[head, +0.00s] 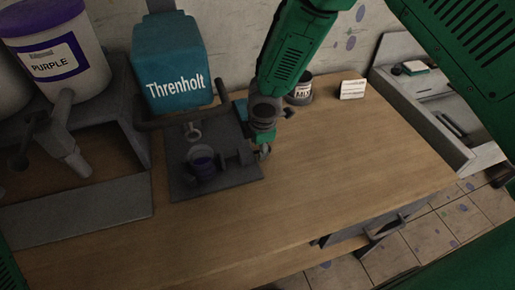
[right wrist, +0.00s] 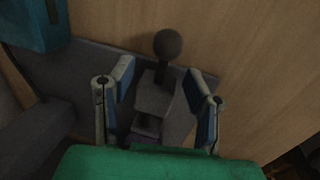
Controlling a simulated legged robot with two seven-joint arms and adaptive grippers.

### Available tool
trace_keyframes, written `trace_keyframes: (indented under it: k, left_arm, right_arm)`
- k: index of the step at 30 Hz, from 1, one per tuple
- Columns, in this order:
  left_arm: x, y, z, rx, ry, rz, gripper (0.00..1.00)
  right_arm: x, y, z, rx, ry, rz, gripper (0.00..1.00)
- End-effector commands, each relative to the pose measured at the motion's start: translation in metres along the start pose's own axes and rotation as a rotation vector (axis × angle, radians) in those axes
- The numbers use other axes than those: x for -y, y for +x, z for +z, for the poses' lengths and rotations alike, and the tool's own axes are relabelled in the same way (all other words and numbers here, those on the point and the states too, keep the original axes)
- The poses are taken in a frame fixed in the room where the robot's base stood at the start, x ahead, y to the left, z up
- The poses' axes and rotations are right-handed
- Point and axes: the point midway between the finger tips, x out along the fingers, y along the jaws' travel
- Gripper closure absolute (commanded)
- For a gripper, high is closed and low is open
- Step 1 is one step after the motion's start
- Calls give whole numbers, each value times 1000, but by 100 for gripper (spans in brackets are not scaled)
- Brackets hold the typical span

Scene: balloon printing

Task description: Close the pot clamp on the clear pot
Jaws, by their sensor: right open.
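The clear pot (head: 203,164), with dark purple in it, stands upright on the dark base plate (head: 185,188) of the teal Threnholt machine (head: 172,65). The grey pot clamp (head: 240,158) is beside the pot, on its right. In the right wrist view the clamp's lever with a round knob (right wrist: 168,43) rises from its block. My right gripper (head: 262,150) is at the clamp, open, with its fingers (right wrist: 158,82) on either side of the lever. I cannot tell whether a finger touches it. My left gripper is out of view.
A purple-labelled tank (head: 52,55) with a spout stands at the left. A MIX jar (head: 300,90) and a white card (head: 352,89) stand at the back. A grey tray (head: 430,110) is at the right. The wooden tabletop (head: 350,160) right of the machine is clear.

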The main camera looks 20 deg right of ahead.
Motion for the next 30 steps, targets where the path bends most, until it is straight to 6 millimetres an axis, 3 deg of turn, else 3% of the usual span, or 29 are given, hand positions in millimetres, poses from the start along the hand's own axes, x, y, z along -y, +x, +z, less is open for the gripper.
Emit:
trace_keyframes:
  k: [6, 13, 19, 30]
  left_arm:
    - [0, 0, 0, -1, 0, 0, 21]
    - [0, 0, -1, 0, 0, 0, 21]
    - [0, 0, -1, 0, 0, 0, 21]
    - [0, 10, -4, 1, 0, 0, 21]
  right_arm:
    - [-2, -50, -1, -2, 2, 4, 56]
    - [-3, -87, -2, -1, 1, 1, 56]
    - [-2, -98, -2, 1, 1, -2, 56]
    - [-9, -95, 6, 11, 40, -1, 54]
